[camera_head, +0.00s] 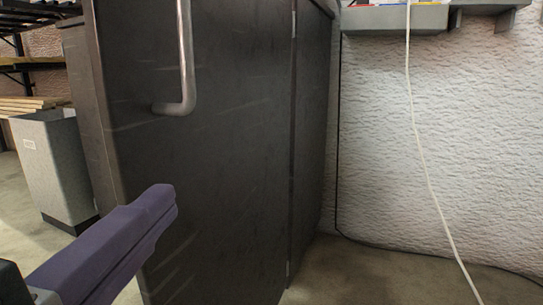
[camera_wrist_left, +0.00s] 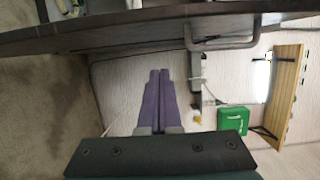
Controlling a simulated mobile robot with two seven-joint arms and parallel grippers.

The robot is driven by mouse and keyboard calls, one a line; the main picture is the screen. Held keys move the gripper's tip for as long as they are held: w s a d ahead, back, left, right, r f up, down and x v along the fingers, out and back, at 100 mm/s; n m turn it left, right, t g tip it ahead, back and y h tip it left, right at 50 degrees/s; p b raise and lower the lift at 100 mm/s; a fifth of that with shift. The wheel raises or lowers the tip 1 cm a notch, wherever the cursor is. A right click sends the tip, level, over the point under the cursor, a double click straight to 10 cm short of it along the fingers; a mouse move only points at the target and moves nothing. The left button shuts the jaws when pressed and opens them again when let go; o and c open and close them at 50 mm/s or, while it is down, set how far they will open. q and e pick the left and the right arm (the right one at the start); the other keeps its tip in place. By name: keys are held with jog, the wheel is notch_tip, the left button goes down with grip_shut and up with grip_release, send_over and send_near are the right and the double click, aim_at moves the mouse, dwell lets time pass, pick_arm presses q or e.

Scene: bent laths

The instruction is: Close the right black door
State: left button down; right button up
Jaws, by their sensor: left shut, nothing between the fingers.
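A black door (camera_head: 215,150) fills the middle of the head view. It appears to stand swung out, with its hinge edge at the right against the dark cabinet side (camera_head: 312,130). Its metal handle (camera_head: 186,60) is at the upper left of the face. My left gripper (camera_head: 165,203) comes in from the lower left with purple fingers shut and empty. It is below the handle, in front of the door's left edge; I cannot tell whether it touches. In the left wrist view the shut fingers (camera_wrist_left: 158,80) point toward a dark panel (camera_wrist_left: 130,30) with a handle (camera_wrist_left: 225,43). My right gripper is not in view.
A grey bin (camera_head: 55,165) stands on the floor at the left. A white textured wall (camera_head: 470,130) with a hanging cable (camera_head: 425,150) is at the right. The floor (camera_head: 350,275) right of the door is clear. A green box (camera_wrist_left: 233,119) shows in the left wrist view.

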aim_at(145, 175)
pick_arm(q)
jog(key=w, duration=0.2)
jog(key=w+a+p, duration=0.1)
jog(key=w, duration=0.1)
jog(key=w+a, duration=0.1)
jog(key=w, duration=0.1)
jog(key=shift+w+a, duration=0.2)
jog(key=shift+w, duration=0.05)
jog(key=shift+a, duration=0.55)
jog(key=shift+w, duration=0.1)
jog(key=shift+a+p, duration=0.1)
jog(key=shift+p, duration=0.25)
